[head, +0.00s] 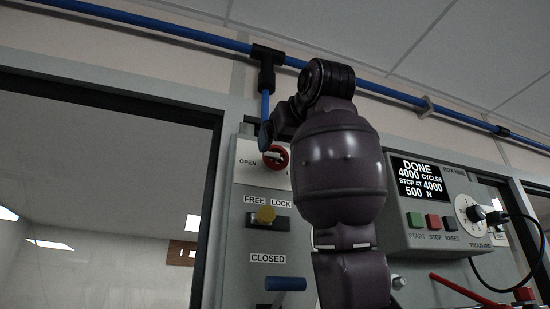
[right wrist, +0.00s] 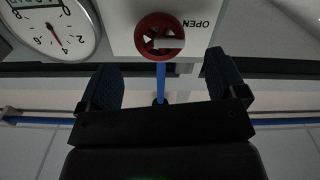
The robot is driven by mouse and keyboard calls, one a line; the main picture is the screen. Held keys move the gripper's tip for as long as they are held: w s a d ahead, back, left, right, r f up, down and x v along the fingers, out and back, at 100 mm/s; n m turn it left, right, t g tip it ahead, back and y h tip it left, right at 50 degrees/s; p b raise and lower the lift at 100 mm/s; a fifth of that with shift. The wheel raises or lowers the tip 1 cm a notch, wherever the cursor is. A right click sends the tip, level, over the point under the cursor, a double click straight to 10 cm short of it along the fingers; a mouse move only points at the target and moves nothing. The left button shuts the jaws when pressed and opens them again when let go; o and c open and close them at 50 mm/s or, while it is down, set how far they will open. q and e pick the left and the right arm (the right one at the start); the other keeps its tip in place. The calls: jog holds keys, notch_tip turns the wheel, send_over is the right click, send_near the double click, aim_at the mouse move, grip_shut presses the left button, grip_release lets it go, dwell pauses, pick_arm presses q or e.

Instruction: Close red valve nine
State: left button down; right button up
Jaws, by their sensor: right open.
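The red valve (head: 275,157) is a small round handwheel on a white plate marked OPEN, left of my right arm in the head view. No number nine is legible. In the right wrist view the red valve (right wrist: 149,29) shows as a spoked wheel with a pale bar, beyond my fingers and roughly between them. My right gripper (right wrist: 165,78) is open and empty, its two dark blue fingers apart on either side of the wheel's line. In the head view the right gripper (head: 266,134) is just above the valve, mostly hidden by the wrist. My left gripper is out of view.
A control box (head: 420,178) reads DONE, with buttons and a dial. A blue pipe (head: 190,38) runs overhead. A round gauge (right wrist: 52,28) is beside the valve.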

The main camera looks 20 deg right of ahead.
aim_at(277, 156)
jog(key=w+p, duration=0.2)
jog(key=w, duration=0.4)
jog(key=shift+w, duration=0.35)
jog(key=shift+w+a, duration=0.1)
jog(key=shift+w, duration=0.45)
jog(key=shift+c, duration=0.3)
jog(key=c, duration=0.9)
jog(key=shift+o, duration=0.2)
